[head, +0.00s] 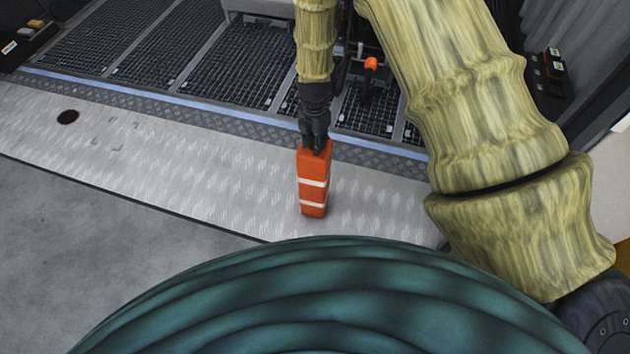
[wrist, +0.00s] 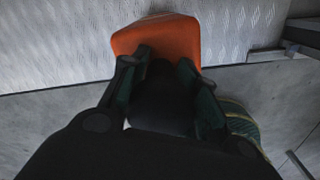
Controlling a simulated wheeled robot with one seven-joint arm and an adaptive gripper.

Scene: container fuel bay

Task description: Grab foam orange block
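The orange foam block (head: 312,188) is tall, with two white bands, and stands upright on the patterned metal strip. My gripper (head: 316,146) points down at the top of the block. In the wrist view my gripper (wrist: 164,60) has its two fingers apart, with orange showing between and beyond the tips. The fingertips overlap the block's near edge in that view. I cannot tell whether they touch it.
The pale metal strip (head: 150,150) is clear left of the block, apart from a dark round hole (head: 68,117). Dark grated floor (head: 235,60) lies behind it. An orange-topped fitting (head: 371,64) stands right of my forearm. Grey floor (head: 90,250) is open at front left.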

